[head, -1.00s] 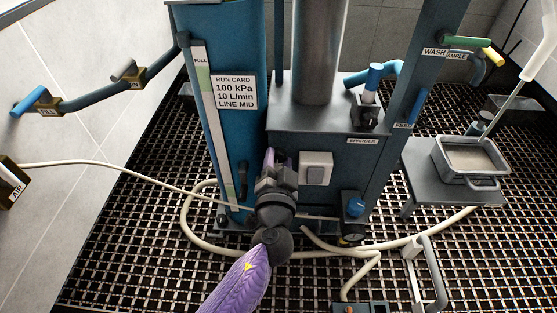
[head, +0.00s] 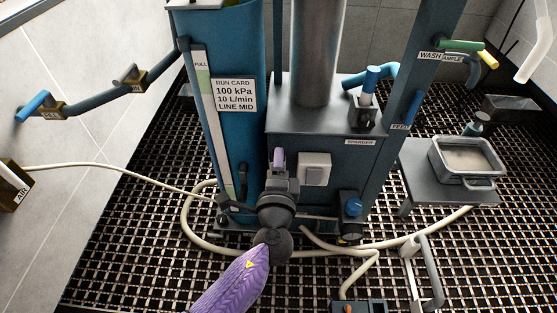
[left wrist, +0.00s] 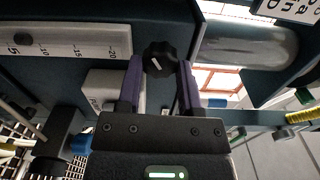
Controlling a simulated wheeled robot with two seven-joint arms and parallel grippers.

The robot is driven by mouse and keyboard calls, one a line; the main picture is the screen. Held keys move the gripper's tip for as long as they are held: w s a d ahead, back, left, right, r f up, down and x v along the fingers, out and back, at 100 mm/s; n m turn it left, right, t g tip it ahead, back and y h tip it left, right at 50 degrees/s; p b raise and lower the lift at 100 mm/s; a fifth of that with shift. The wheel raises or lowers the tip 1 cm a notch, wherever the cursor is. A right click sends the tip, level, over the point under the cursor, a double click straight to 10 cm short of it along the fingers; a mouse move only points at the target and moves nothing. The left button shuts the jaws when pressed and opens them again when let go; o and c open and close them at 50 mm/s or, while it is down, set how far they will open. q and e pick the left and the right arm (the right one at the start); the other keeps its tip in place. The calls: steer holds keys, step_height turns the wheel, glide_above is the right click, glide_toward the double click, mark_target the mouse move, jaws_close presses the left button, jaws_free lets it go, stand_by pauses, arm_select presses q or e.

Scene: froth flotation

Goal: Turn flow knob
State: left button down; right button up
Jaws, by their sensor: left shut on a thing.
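The flow knob (left wrist: 160,58) is black with a scalloped rim and a white pointer mark. It sits between the two purple fingers of my left gripper (left wrist: 160,70) in the left wrist view, and the fingers are shut on it. The white pointer mark lies on a slant. In the head view my left gripper (head: 278,158) reaches the front of the blue machine, and the knob is hidden behind it. A white scale strip (left wrist: 70,45) with numbers lies to the left of the knob in the wrist view. My right gripper is not in view.
A run card (head: 234,94) reads 100 kPa, 10 L/min, LINE MID. A white switch box (head: 314,168) and a blue-knobbed valve (head: 352,205) stand right of my gripper. A pale hose (head: 200,235) curves over the grating. A grey pan (head: 470,178) stands at right.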

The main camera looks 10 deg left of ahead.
arm_select(q)
steer(key=m+p, duration=0.1)
steer(key=m, duration=0.4)
steer(key=m+p, duration=0.1)
steer(key=m, duration=0.4)
steer(key=shift+w+a+r+p, duration=0.1)
steer(key=shift+a+r+p, duration=0.1)
steer(key=shift+p, duration=0.2)
steer(key=shift+m, duration=0.3)
steer(key=shift+c, duration=1.3)
jaws_free()
steer(key=shift+f, duration=0.1)
steer(key=shift+s+d, duration=0.1)
steer(key=shift+s, duration=0.1)
